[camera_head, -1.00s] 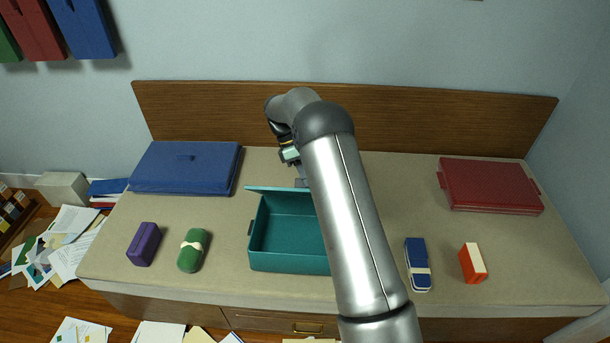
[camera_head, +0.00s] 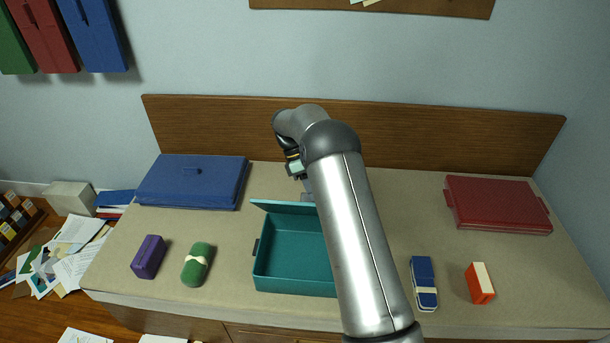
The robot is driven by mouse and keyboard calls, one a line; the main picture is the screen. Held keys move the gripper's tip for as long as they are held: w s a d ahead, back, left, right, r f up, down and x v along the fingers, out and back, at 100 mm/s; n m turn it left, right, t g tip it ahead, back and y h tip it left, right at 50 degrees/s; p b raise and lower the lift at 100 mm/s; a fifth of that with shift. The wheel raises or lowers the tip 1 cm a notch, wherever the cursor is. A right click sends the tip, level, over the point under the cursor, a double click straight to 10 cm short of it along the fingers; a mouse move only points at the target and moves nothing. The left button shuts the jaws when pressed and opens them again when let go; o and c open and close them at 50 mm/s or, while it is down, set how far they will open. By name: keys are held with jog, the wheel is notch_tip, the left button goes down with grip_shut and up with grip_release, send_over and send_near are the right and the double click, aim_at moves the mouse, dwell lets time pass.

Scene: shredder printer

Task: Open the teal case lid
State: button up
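The teal case (camera_head: 295,286) stands in the middle of the counter, with its empty inside showing. Its lid (camera_head: 282,208) is raised along the back edge, tilted up and seen nearly edge-on. My arm crosses in front of the right part of the case and hides it. My gripper (camera_head: 307,192) is behind the lid's upper edge, at or close to it. Its fingertips are mostly hidden by the arm and lid, so I cannot tell whether they are open or touching the lid.
A closed blue case (camera_head: 190,182) lies at back left and a closed red case (camera_head: 498,204) at back right. A purple block (camera_head: 149,257) and a green bundle (camera_head: 197,264) are left of the teal case. A blue bundle (camera_head: 424,284) and an orange block (camera_head: 480,283) are right.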

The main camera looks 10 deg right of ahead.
jog(key=v, duration=1.1)
jog(key=shift+a, duration=0.2)
jog(key=shift+r, duration=0.1)
